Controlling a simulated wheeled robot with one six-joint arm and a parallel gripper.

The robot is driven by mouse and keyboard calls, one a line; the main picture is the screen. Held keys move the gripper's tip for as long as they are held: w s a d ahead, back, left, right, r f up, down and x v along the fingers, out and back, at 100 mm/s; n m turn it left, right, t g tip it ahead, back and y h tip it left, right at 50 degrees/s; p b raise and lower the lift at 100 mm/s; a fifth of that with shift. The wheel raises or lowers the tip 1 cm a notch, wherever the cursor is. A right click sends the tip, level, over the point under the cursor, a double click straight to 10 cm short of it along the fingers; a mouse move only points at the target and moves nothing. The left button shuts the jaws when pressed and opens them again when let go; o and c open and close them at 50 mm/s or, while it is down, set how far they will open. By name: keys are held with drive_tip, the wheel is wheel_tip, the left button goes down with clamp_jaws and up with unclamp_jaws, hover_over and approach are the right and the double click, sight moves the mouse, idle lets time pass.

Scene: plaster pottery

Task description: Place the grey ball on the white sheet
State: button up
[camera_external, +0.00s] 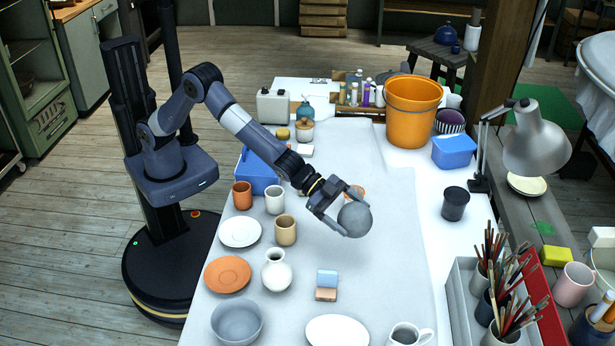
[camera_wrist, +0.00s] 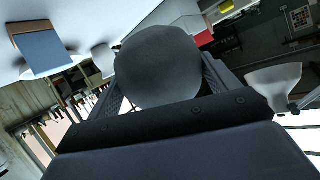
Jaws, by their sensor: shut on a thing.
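The grey ball (camera_external: 355,219) is held between the fingers of my gripper (camera_external: 343,214) in the external view. My gripper is shut on the ball, above the middle of the table. The ball (camera_wrist: 158,66) fills the space between the fingers in the wrist view. The white sheet (camera_external: 385,270) is a pale cloth covering the table's middle, with its right edge running along the table. The ball appears to be above the sheet; the exact gap cannot be told.
Cups, saucers and a white vase (camera_external: 276,270) stand left of my gripper. An orange bucket (camera_external: 412,110) stands at the back, with a dark jar (camera_external: 455,203) and lamp (camera_external: 535,145) to the right. The sheet right of the ball is clear.

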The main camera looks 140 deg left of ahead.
drive_tip(key=s+a+r+n+g+y+p, duration=0.2)
drive_tip(key=s+a+n+g+y, duration=0.25)
drive_tip(key=s+a, duration=0.75)
drive_tip(key=s+a+r+n+g+y+p, duration=0.2)
drive_tip(key=s+a+n+g+y+p, duration=0.3)
drive_tip(key=s+a, duration=0.7)
drive_tip(key=s+a+f+n+g, duration=0.2)
drive_tip(key=s+a+n, duration=0.1)
drive_tip(key=s, duration=0.4)
drive_tip(key=s+a+f+n+g, duration=0.1)
drive_tip(key=s+a+n+g, duration=0.15)
drive_tip(key=s, duration=0.35)
drive_tip(key=shift+n, duration=0.4)
drive_tip(key=shift+s+a+f+b, duration=0.15)
drive_tip(key=shift+f+b, duration=0.1)
drive_tip(key=shift+f, duration=1.5)
drive_tip(key=shift+s+a+f+b, duration=0.15)
drive_tip(key=shift+s+f+b, duration=0.05)
drive_tip(key=shift+f, duration=1.55)
drive_tip(key=shift+s+a+f+b, duration=0.15)
drive_tip(key=shift+f+b, duration=0.1)
drive_tip(key=shift+f, duration=1.5)
drive_tip(key=shift+f, duration=0.1)
drive_tip(key=o, duration=1.6)
drive_tip(key=shift+f, duration=0.15)
